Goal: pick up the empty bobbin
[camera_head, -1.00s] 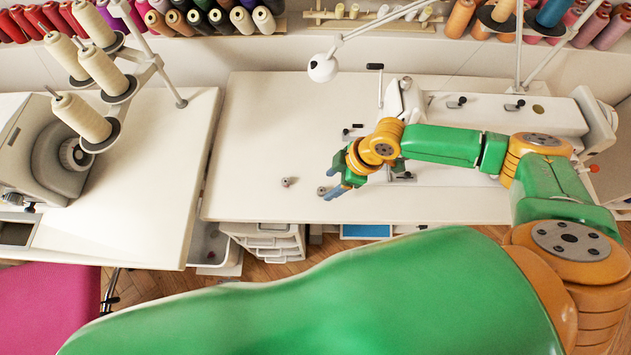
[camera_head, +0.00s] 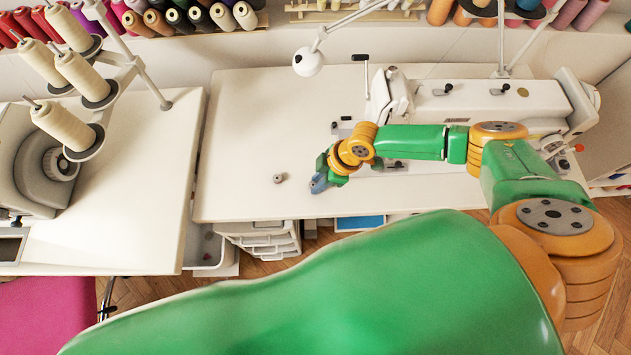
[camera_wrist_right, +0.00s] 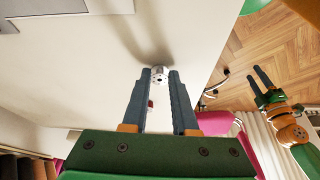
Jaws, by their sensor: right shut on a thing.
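My right gripper (camera_head: 318,183) is low over the white sewing table, left of the sewing machine. In the right wrist view its two fingers (camera_wrist_right: 160,78) are shut on a small silvery bobbin (camera_wrist_right: 159,74), held at the fingertips. In the head view the fingers hide this bobbin. Another small greyish-pink bobbin (camera_head: 279,178) stands on the table a little to the left of the right gripper. My left gripper (camera_wrist_right: 262,78) shows small at the right of the wrist view, over the floor, with its dark fingers apart and nothing between them.
The sewing machine (camera_head: 500,105) stands at the table's back right. A white lamp (camera_head: 308,63) hangs over the back of the table (camera_head: 245,130). A second table with thread cones (camera_head: 62,124) is at left. The tabletop around the loose bobbin is clear.

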